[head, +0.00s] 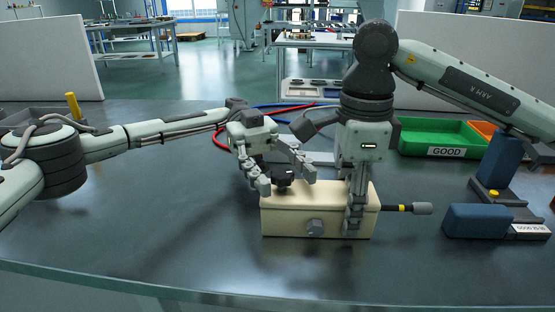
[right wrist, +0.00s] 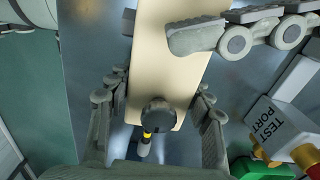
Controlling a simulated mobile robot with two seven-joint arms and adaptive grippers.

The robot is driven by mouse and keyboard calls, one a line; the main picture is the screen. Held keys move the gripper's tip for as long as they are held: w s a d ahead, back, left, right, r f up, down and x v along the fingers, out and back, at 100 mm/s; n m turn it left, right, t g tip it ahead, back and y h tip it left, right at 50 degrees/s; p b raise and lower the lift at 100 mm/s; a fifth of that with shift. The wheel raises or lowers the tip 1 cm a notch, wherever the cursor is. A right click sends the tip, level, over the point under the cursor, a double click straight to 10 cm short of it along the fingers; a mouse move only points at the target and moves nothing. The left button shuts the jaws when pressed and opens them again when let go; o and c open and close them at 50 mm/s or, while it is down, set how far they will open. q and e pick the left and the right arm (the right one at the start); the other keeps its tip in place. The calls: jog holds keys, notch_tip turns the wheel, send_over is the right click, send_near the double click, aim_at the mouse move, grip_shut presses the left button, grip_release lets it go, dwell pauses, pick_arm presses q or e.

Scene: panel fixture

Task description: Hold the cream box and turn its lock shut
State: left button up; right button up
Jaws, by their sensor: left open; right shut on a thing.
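My right gripper (head: 355,212) is shut on the box's right part, one finger against the front. In the right wrist view the box (right wrist: 165,50) is between its fingers, with a round black part (right wrist: 158,115) on top. My left gripper (head: 284,184) is open, its fingers on either side of the black knob; contact is unclear. Its fingers (right wrist: 235,35) cover that knob in the wrist view.
A grey rod tip (head: 422,208) with a yellow band sticks out beyond the box's right end. A blue block (head: 477,220) stands farther right, and a green GOOD tray (head: 440,138) behind. A TEST PORT block (right wrist: 278,125) shows in the wrist view. The left front table is clear.

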pick_arm(q)
jog(key=shift+s+d+f+h, duration=0.1)
jog(key=shift+s+h, duration=0.05)
jog(key=shift+h, duration=0.25)
jog(key=shift+n, duration=0.4)
